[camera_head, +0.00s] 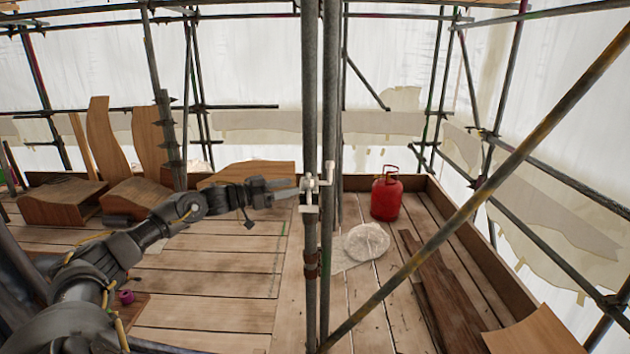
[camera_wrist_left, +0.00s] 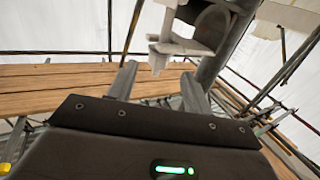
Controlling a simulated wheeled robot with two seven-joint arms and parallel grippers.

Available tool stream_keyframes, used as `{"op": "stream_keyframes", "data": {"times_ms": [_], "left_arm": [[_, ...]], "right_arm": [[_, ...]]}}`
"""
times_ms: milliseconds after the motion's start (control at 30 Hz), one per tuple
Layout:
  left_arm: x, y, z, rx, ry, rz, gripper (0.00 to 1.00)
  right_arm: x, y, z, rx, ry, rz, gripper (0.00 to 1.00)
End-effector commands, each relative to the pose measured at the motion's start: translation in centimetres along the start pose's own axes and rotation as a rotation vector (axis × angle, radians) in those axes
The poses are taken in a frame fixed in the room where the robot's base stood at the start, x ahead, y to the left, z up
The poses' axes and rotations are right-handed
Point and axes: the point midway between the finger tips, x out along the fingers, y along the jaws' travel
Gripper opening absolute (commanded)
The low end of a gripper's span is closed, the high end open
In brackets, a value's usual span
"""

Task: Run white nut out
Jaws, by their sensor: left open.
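A white fitting (camera_head: 312,190) with crank-like arms is fixed on the upright grey pole in the middle of the head view. It also shows in the left wrist view (camera_wrist_left: 178,46), beside the pole, with a short white end hanging down. I cannot tell which part of it is the nut. My left gripper (camera_head: 292,189) reaches in from the left, its fingertips close to the fitting's left side. In the left wrist view its fingers (camera_wrist_left: 160,84) are apart, with the white end beyond and between them; contact cannot be made out. My right gripper is not in view.
Two upright poles (camera_head: 321,90) stand close together, and a diagonal pole (camera_head: 480,190) crosses at the right. Curved wooden pieces (camera_head: 63,203) stand at the left.

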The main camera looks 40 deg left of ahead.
Motion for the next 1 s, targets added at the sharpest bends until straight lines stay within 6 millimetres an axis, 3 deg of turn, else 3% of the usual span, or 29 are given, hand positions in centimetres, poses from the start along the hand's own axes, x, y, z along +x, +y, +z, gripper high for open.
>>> {"op": "stream_keyframes", "data": {"times_ms": [300,500,933,1000], "left_arm": [[5.4,0.0,-0.6,-0.001,0.004,0.0,0.5],[8.0,0.0,-0.3,-0.001,0.001,-0.001,0.5],[8.9,0.0,0.0,0.002,-0.001,0.0,0.5],[8.9,0.0,0.0,0.002,-0.001,0.0,0.42]], "right_arm": [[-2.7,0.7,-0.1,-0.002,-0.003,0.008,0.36],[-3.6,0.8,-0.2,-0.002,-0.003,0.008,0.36],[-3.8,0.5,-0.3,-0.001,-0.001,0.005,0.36],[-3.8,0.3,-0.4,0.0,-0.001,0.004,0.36]]}}
